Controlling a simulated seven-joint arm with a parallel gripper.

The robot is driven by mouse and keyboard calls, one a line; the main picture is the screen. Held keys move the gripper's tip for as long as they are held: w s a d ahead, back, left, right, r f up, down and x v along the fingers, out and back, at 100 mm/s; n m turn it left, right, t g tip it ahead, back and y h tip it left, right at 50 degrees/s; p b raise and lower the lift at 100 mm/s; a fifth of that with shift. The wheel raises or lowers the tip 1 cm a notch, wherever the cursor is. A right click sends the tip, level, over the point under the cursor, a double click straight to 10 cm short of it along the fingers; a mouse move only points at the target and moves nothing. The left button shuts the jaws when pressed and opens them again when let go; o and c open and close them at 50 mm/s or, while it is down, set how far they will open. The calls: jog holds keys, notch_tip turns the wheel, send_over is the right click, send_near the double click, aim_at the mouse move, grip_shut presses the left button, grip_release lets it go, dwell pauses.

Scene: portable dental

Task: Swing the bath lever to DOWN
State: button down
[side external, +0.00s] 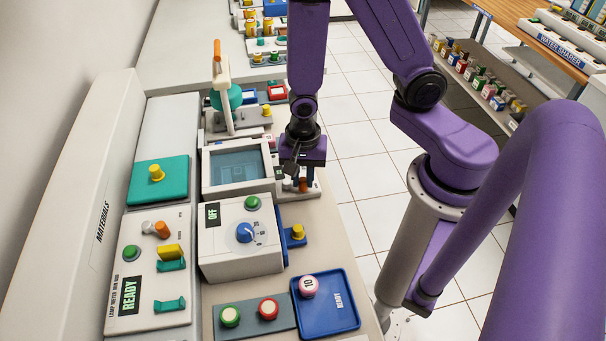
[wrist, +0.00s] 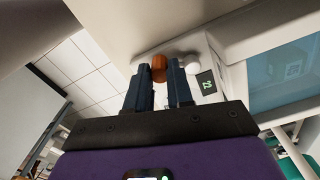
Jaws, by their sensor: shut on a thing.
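My gripper (wrist: 160,90) points down at a small white unit (wrist: 229,40) beside the grey-screened box. Its two dark fingers are shut on an orange lever knob (wrist: 159,68), which shows between the fingertips in the wrist view. A white knob (wrist: 193,68) sits just right of the fingers there. A small dark display (wrist: 206,83) with green characters is beside it, too small to read. In the side view my gripper (side external: 303,178) is over this unit, and only a bit of the orange knob (side external: 303,185) shows. No lever marking is readable.
The screened box (side external: 238,165) stands left of my gripper. A white box with a blue dial (side external: 245,233) and OFF display is in front. A blue tray (side external: 327,303) and a panel with an orange-tipped lever (side external: 162,229) stand nearby. The counter's right edge is close.

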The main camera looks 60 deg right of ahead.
aim_at(303, 180)
jog(key=c, duration=1)
grip_release()
notch_tip(303, 180, up, 18)
jog(key=shift+f, duration=0.25)
jog(key=s+d+n, duration=0.2)
jog(key=s+n, duration=1)
jog(key=n, duration=1.2)
jog(key=shift+r+n, duration=0.25)
jog(key=shift+n, duration=0.15)
